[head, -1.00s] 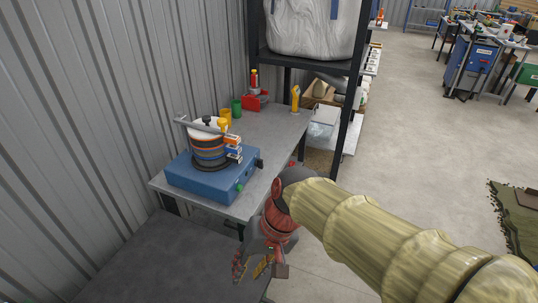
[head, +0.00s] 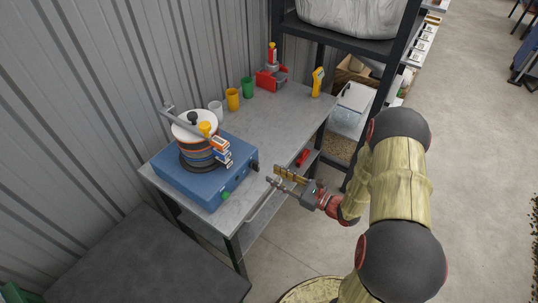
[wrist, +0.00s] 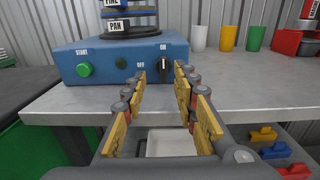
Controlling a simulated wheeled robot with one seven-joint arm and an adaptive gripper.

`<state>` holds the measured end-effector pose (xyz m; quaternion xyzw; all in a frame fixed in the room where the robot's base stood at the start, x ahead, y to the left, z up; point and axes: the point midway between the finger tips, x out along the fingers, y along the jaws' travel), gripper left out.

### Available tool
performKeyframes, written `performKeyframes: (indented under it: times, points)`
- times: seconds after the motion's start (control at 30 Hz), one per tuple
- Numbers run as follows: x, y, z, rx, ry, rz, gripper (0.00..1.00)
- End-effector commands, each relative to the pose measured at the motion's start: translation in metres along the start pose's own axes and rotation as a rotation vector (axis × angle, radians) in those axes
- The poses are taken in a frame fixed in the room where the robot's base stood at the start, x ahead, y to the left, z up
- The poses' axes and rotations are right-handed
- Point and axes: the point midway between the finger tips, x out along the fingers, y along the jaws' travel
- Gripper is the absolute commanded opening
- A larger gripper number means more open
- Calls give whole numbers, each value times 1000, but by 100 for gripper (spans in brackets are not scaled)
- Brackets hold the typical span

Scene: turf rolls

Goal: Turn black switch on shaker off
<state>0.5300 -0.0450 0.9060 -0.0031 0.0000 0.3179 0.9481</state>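The shaker is a blue box (head: 190,172) with a stack of sieves (head: 203,145) on top, standing on the grey table. In the wrist view its front panel (wrist: 105,64) faces me. The black switch (wrist: 163,64) is on the right of that panel, below the ON label and right of the OFF label; its pointer is upright, toward ON. A green START button (wrist: 84,69) is at the panel's left. My gripper (head: 278,178) is open and empty, in front of the table edge and right of the shaker.
The table top (head: 270,125) is clear right of the shaker. Yellow (head: 233,99) and green (head: 248,87) cups stand behind, with a red tool (head: 271,78) and a yellow handheld device (head: 318,82) farther back. A black shelf post (head: 378,110) stands right. A dark surface (head: 145,262) lies front left.

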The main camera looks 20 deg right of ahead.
Motion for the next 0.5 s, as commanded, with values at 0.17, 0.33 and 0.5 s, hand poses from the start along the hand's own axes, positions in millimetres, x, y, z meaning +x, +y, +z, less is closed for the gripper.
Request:
performKeyframes:
  times: [0.17,0.33,0.5]
  points:
    - [8,-4,-4,10,-3,-20,29]
    - [33,-4,-4,7,-3,-16,29]
    - [58,-4,-4,7,-2,-16,29]
